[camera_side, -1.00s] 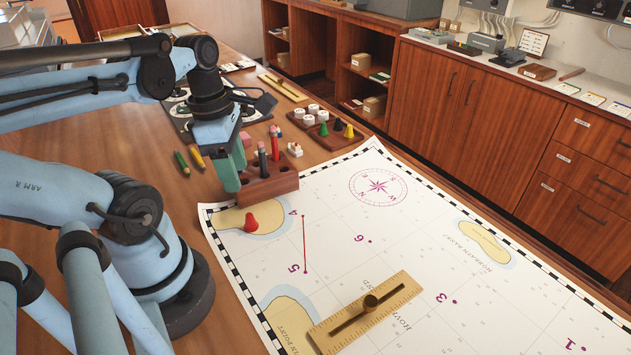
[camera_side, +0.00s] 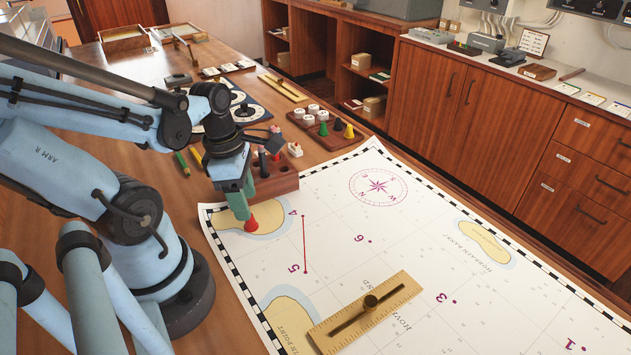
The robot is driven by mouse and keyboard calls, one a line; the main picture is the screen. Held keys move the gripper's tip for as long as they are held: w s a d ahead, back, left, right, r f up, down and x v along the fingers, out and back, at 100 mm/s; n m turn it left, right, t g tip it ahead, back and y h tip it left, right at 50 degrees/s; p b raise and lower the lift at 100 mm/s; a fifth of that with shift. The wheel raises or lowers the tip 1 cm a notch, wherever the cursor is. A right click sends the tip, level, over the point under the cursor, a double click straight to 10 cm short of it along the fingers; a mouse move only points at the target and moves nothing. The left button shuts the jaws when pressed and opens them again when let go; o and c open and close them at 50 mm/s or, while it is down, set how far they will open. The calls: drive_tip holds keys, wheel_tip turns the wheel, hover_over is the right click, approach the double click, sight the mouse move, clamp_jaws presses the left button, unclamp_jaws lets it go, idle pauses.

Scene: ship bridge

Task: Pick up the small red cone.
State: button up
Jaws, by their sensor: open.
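The small red cone (camera_side: 251,224) lies on the tan island printed at the chart's (camera_side: 330,229) near left corner. My gripper (camera_side: 243,212) points down right at the cone, its green fingers hiding the cone's upper part. The gripper is open. I cannot tell whether the fingers stand around the cone or just behind or beside it, or whether they touch it.
A wooden pen block (camera_side: 284,181) stands close behind my gripper. A tray with green, black and yellow cones (camera_side: 337,124) and white pieces sits farther back. A brass ruler (camera_side: 366,312) lies on the chart.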

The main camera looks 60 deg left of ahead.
drive_tip(key=shift+w+d+f, duration=0.1)
drive_tip(key=shift+f, duration=1.15)
drive_tip(key=shift+w+f, duration=0.1)
drive_tip(key=shift+f, duration=1.1)
clamp_jaws()
